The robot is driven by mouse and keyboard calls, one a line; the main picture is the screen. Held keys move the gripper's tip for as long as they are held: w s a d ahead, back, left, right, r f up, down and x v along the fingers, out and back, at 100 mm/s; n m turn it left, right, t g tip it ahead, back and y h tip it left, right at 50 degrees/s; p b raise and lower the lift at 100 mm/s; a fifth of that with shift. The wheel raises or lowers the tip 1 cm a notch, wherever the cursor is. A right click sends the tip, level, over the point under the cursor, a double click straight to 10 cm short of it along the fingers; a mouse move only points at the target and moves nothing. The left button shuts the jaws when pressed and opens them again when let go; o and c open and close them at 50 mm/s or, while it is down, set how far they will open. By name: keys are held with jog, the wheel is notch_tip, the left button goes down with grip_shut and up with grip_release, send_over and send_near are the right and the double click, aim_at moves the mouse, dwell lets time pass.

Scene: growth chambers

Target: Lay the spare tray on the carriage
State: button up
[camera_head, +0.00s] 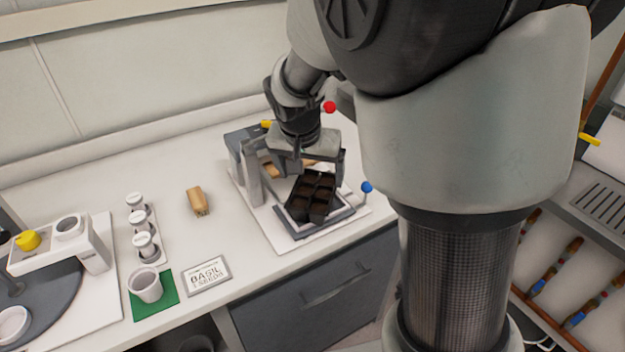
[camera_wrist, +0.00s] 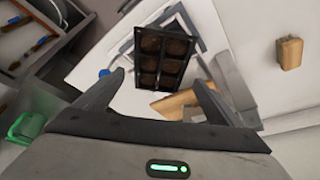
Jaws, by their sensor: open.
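A black tray with several soil-filled cells (camera_head: 312,195) sits tilted over a grey frame (camera_head: 296,232), which looks like the carriage, on a white base plate. The tray also shows in the wrist view (camera_wrist: 163,58), lying across that frame (camera_wrist: 203,43) at an angle. My gripper (camera_head: 305,165) is above and behind the tray in the head view. In the wrist view my gripper (camera_wrist: 158,95) has its two fingers spread wide, with nothing held between them. The tray lies just beyond the fingertips. I cannot tell whether the tray rests flat on the frame.
A grey upright (camera_head: 250,172) stands left of the tray, and a blue-knobbed lever (camera_head: 366,187) to the right. A wooden block (camera_head: 198,201), white-capped jars (camera_head: 143,244), a cup (camera_head: 145,285) and a "BASIL SEEDS" sign (camera_head: 206,274) stand on the counter. The counter between block and fixture is clear.

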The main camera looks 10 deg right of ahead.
jog(key=s+r+n, duration=0.1)
jog(key=s+r, duration=0.3)
jog(key=s, duration=0.3)
jog(key=s+d+r+n+t+y, duration=0.1)
jog(key=s+r, duration=0.3)
jog(key=s, duration=0.4)
jog(key=s+r+n+y, duration=0.1)
jog(key=s+r+n, duration=0.2)
jog(key=s, duration=0.4)
jog(key=shift+s+d+r+t, duration=0.15)
jog(key=shift+s+r+t, duration=0.15)
jog(key=shift+r, duration=0.2)
notch_tip(320, 180, up, 10)
jog(key=p, duration=1)
